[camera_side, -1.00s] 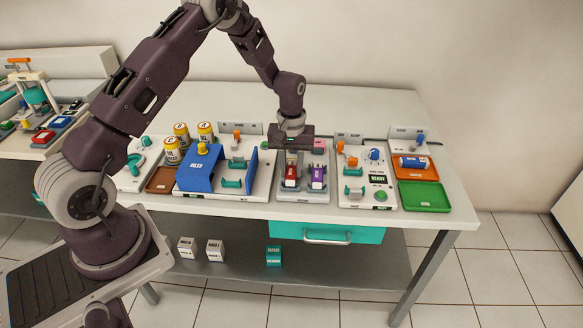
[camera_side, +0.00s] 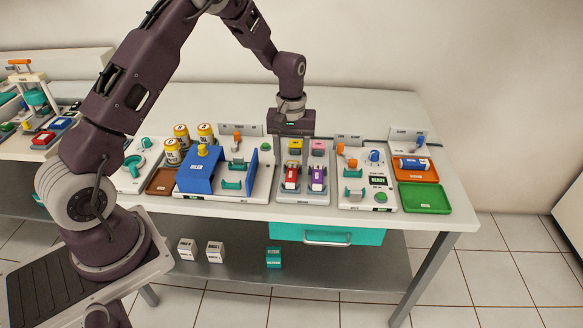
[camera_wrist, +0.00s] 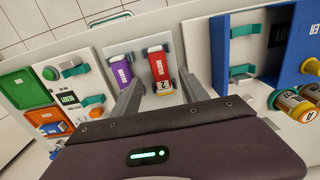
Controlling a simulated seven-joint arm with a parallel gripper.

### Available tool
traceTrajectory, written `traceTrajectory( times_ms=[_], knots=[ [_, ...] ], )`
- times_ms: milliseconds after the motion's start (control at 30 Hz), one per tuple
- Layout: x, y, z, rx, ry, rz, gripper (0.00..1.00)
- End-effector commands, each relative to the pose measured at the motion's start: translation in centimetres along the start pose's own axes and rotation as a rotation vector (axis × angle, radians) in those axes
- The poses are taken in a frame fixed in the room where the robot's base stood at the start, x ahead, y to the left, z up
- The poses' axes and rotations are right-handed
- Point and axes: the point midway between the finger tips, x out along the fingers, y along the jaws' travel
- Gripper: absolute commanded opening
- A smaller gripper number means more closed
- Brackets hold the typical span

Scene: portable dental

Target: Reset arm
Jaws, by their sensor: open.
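My gripper (camera_side: 293,140) is open and empty, raised above the grey holder plate (camera_side: 303,199) in the side view. Its two fingers (camera_wrist: 160,92) show in the wrist view, spread apart with nothing between them.
A blue cover (camera_side: 199,174) and several yellow-capped canisters (camera_side: 181,137) stand to the left. A station with a READY display (camera_side: 377,181), an orange tray (camera_side: 430,174) and a green tray (camera_side: 426,198) are on the right. The table's back strip is clear.

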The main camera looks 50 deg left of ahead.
Motion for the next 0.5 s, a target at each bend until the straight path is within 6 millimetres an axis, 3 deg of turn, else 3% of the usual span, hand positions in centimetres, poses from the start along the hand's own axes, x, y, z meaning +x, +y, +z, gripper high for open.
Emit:
traceTrajectory(
  times_ms=[167,267,400,500],
  knots=[
    [-2.9,0.1,0.2,0.011,0.007,0.007,0.52],
    [-7.8,0.3,2.1,0.079,0.045,0.038,0.52],
    [-17.4,-1.3,8.5,0.262,0.144,0.105,0.52],
    [-22.2,-3.8,14.2,0.405,0.223,0.143,0.52]
  ],
)
